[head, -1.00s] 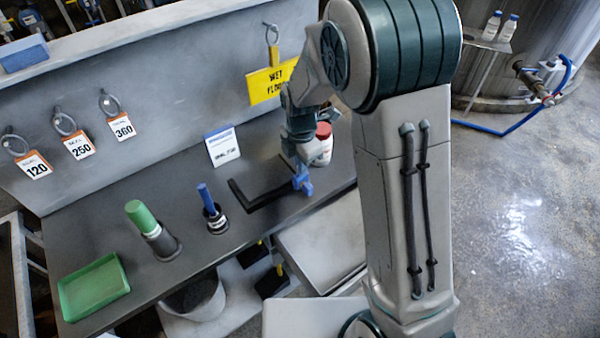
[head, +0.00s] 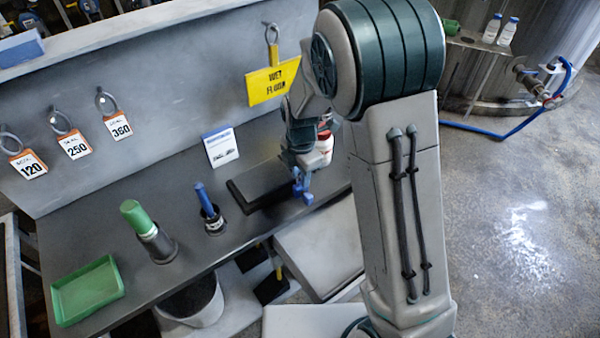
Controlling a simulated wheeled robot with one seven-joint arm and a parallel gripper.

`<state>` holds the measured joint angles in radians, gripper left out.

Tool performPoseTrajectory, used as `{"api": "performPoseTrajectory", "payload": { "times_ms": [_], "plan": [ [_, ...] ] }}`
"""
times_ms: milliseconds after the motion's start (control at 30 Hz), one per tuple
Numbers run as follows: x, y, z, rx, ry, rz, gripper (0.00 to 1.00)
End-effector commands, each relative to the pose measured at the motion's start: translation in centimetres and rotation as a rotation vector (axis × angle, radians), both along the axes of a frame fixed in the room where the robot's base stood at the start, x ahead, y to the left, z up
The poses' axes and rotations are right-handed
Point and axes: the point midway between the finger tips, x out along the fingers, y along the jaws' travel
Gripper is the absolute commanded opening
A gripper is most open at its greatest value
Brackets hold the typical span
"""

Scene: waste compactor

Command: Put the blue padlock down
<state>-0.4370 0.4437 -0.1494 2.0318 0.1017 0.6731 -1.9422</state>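The blue padlock (head: 302,187) shows as a small bright blue shape at the lower end of my gripper (head: 301,176), at the right part of the dark bench. My gripper appears shut on it; the fingertips are small and partly merge with the blue. The padlock is just beside the right end of a flat black tray or mat (head: 240,201). I cannot tell whether it touches the bench. My wrist hides part of the bench behind it.
A white jar with a red lid (head: 325,145) stands close behind my wrist. A white-blue card (head: 221,147), blue-handled (head: 207,200) and green-handled (head: 140,222) items in holders, and a green tray (head: 87,291) stand left. A yellow sign (head: 273,82) hangs behind.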

Motion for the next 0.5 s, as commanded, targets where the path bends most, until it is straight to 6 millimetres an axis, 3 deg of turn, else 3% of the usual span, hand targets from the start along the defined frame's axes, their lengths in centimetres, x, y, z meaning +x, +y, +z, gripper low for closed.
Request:
{"api": "performPoseTrajectory", "payload": {
  "times_ms": [167,500],
  "plan": [
    [0.0,0.0,1.6,0.001,-0.002,0.0,0.27],
    [0.1,0.0,8.3,0.002,-0.002,0.001,0.27]
  ]
}}
